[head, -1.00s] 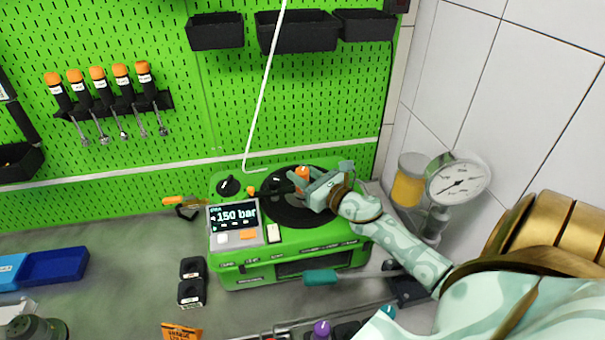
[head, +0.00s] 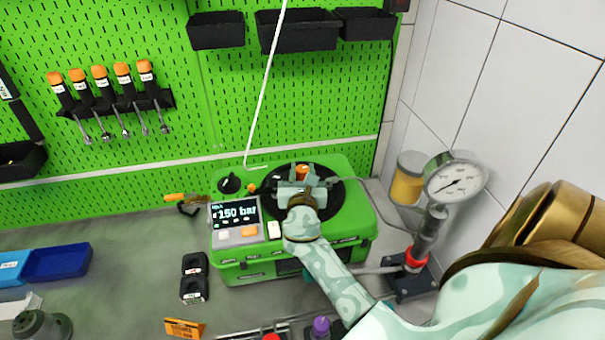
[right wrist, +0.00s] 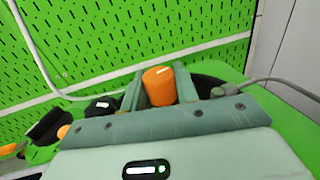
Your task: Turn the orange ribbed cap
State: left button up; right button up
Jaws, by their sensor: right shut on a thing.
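The orange ribbed cap (head: 302,169) stands on the black round top of the green pump unit (head: 357,212). In the right wrist view the cap (right wrist: 158,88) sits upright between the two fingers, with a small pale mark on its top. My right gripper (head: 299,177) is shut on the cap, with one finger on either side. The gripper body hides the cap's lower part. My left gripper is in neither view.
A display reading 150 bar (head: 235,213) and a black knob (head: 230,184) are on the unit's left. A pressure gauge (head: 455,181) and a yellow-filled jar (head: 407,182) stand to the right. Black bins (head: 297,32) hang above. Bench space at left is partly clear.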

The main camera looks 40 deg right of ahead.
jog(key=shift+m+g+h+b, duration=0.55)
jog(key=shift+m+g+h, duration=0.55)
jog(key=shift+g+h, duration=0.15)
jog(key=o, duration=1)
jog(key=shift+c, duration=0.2)
